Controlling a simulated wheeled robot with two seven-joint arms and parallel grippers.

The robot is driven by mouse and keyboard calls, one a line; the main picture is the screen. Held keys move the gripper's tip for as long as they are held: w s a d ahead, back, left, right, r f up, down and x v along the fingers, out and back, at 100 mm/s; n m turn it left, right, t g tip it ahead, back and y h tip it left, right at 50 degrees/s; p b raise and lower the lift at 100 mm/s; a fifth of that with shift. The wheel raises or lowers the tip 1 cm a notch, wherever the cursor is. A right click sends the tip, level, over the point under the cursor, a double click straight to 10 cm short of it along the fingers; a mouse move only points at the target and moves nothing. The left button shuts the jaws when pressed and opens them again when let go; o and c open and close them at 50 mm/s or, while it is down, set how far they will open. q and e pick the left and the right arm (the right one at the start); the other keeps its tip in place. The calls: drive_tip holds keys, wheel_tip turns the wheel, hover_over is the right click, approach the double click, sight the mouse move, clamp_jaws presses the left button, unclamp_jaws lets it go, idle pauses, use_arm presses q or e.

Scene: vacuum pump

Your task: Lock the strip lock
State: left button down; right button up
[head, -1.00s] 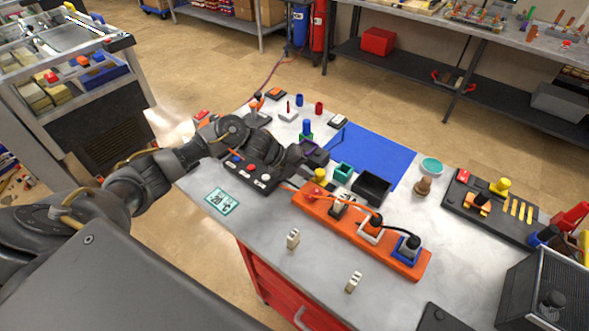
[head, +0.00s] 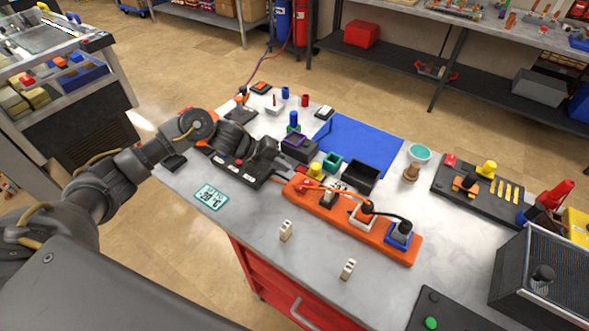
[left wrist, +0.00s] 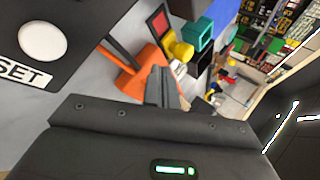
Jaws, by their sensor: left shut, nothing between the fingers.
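The orange power strip (head: 330,211) lies on the table with plugs and a dark cord on it. Its near left end has a red part (head: 303,186) and a yellow knob (head: 316,170) close by. In the left wrist view the strip's orange end (left wrist: 128,82), the yellow knob (left wrist: 181,50) and a red switch plate (left wrist: 160,20) show. I cannot tell which part is the lock. My right gripper is out of view.
A black button panel (head: 240,168) lies under my left gripper. A teal box (head: 332,161) and a black bin (head: 361,176) stand behind the strip. Two small pale blocks stand in front. A dark speaker-like box (head: 540,275) is at the right.

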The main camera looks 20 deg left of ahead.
use_arm(q)
drive_tip(key=b+v, duration=0.1)
drive_tip(key=v, duration=0.6)
drive_tip(key=shift+b, duration=0.4)
